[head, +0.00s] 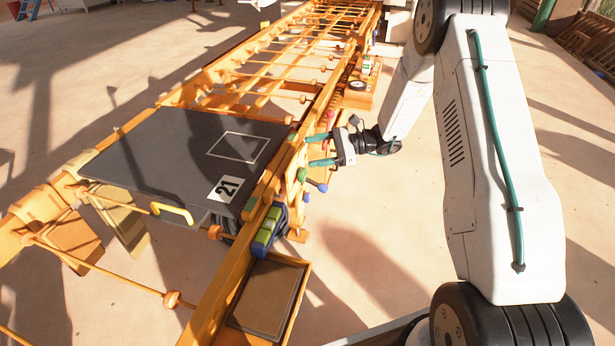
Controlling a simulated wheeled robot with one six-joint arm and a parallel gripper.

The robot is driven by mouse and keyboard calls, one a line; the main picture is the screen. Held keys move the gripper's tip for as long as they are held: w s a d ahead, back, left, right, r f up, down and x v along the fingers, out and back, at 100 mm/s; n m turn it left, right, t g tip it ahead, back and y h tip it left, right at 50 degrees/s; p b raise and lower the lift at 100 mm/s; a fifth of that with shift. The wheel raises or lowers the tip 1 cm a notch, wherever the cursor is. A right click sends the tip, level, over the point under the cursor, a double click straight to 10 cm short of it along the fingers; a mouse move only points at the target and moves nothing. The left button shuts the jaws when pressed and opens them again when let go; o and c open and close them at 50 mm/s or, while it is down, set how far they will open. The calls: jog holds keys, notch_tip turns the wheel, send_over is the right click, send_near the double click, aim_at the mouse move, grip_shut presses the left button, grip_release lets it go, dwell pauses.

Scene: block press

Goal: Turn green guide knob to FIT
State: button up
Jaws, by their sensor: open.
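My gripper (320,150) reaches in from the right toward the side of the orange frame, its two teal fingers apart and nothing visible between them. A small green knob (301,174) sits on the frame's side just below and left of the lower finger. I cannot tell whether the finger touches it. The knob's pointer and any FIT marking are too small to read. A blue knob (322,187) is below the fingers, and a red knob (329,114) is above them.
A dark plate (150,150) marked 21, with a yellow handle (172,213), lies across the orange frame (215,306).

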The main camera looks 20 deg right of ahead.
aim_at(305, 176)
jog(key=w+d+f+m+t, duration=0.2)
jog(key=d+f+m+t, duration=0.15)
jog(key=f, duration=0.45)
jog(key=w+d+f+m+t, duration=0.2)
jog(key=f+m+t, duration=0.15)
jog(key=f, duration=0.45)
jog(key=shift+h, duration=0.4)
jog(key=x, duration=0.4)
jog(key=f+x, duration=0.1)
jog(key=x, duration=0.2)
jog(key=shift+a, duration=0.1)
jog(key=c, duration=1)
